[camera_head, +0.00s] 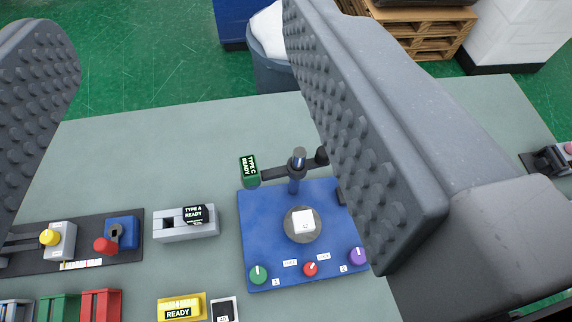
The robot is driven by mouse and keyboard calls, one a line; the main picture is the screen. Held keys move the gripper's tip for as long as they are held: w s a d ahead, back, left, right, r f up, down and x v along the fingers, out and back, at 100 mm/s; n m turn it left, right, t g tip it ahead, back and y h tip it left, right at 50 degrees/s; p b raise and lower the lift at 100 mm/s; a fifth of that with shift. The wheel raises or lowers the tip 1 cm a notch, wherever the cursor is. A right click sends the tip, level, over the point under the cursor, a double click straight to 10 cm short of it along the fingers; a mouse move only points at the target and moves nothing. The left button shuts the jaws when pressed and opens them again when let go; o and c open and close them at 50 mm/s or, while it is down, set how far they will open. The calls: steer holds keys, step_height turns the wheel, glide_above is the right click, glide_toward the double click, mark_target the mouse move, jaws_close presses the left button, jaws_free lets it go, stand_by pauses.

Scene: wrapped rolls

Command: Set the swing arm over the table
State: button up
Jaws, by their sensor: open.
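The swing arm (275,172) is a dark bar on a blue upright post (294,183) at the back of a blue base plate (262,268). A green block labelled TYPE C READY (250,170) is at the bar's left end. A dark knob (321,156) is at its right end, close to my right finger in the picture. The bar lies across the back of the plate, not over the round grey table (291,232). A white block (304,222) sits on that table.
A grey TYPE A READY box (187,223) and a dark panel (80,222) with yellow and red knobs stand left of the plate. Coloured bins (100,305) and a yellow READY box (181,307) are in front. The grey worktop (160,135) is clear behind.

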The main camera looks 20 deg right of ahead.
steer(key=shift+w+d+f, duration=0.15)
steer(key=shift+f, duration=0.15)
steer(key=c, duration=0.5)
steer(key=w+d+f+m, duration=0.1)
steer(key=f, duration=0.2)
steer(key=w+d+f+m+g, duration=0.1)
steer(key=w+d+f, duration=0.1)
steer(key=f, duration=0.1)
steer(key=w+d+f+m, duration=0.1)
steer(key=f, duration=0.2)
steer(key=shift+w+d+f+g+b, duration=0.2)
steer(key=shift+d+g+b, duration=0.05)
steer(key=shift+g+b, duration=0.15)
jaws_close()
steer(key=d+f+m+g, duration=0.1)
steer(key=d+f+m, duration=0.3)
steer(key=f, duration=0.6)
steer(key=d+f+m+g+b, duration=0.1)
steer(key=d+f+m, duration=0.4)
steer(key=f, duration=0.6)
steer(key=w+d+f+m+g+b, duration=0.1)
steer(key=d+f+m, duration=0.4)
steer(key=f, duration=0.5)
steer(key=shift+d+f+g+y, duration=0.25)
steer(key=shift+d+g+y, duration=0.05)
steer(key=shift+d+g, duration=0.3)
